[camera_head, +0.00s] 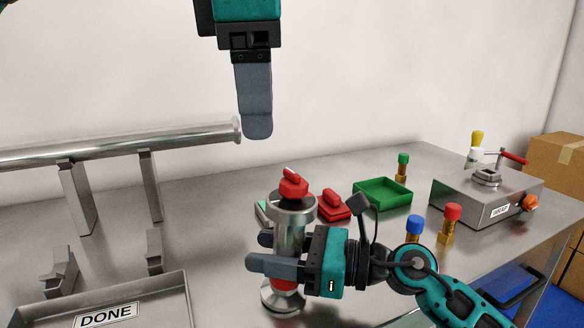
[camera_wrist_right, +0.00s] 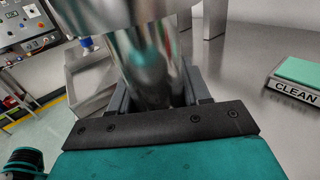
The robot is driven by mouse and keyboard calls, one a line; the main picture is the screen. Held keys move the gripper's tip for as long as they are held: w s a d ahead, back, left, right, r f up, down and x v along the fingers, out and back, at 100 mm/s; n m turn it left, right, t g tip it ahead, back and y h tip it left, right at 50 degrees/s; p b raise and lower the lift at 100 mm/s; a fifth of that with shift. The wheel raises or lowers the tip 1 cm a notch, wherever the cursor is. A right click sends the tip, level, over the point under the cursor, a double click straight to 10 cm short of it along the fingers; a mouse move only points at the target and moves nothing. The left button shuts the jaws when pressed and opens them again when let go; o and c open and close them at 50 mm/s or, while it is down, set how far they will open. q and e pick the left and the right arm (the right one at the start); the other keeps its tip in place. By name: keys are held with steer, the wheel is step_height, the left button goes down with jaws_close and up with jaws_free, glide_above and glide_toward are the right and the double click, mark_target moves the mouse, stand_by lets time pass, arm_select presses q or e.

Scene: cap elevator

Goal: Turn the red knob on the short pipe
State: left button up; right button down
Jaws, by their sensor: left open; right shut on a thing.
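The short pipe (camera_head: 289,232) stands upright on the steel table, a shiny metal cylinder with a wide top rim and a base flange. The red knob (camera_head: 293,184) sits on its top. My right gripper (camera_head: 262,253) is shut around the pipe's middle from the right, below the knob. In the right wrist view the pipe (camera_wrist_right: 150,60) fills the space between the fingers; the knob is out of that view. My left gripper (camera_head: 257,130) is open and empty, pointing down, above and slightly left of the knob and apart from it. Its fingers overlap edge-on.
A long pipe (camera_head: 110,145) on supports lies at the left, behind the DONE tray (camera_head: 150,285). Another red piece (camera_head: 333,205) lies right of the short pipe. A green tray (camera_head: 382,193), brass fittings and a grey box (camera_head: 485,195) stand at the right. The CLEAN block (camera_wrist_right: 295,82) shows in the wrist view.

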mark_target(294, 175)
arm_select(q)
steer(key=w+d+r+n+g+y, duration=0.1)
steer(key=d+n, duration=0.1)
steer(key=n, duration=0.6)
steer(key=w+d+r+n+g, duration=0.1)
steer(key=w+d+n, duration=0.15)
steer(key=n, duration=0.55)
steer(key=shift+n, duration=0.3)
steer(key=f, duration=1.1)
steer(key=shift+s+a+f, duration=0.3)
steer(key=shift+a, duration=0.1)
steer(key=c, duration=1)
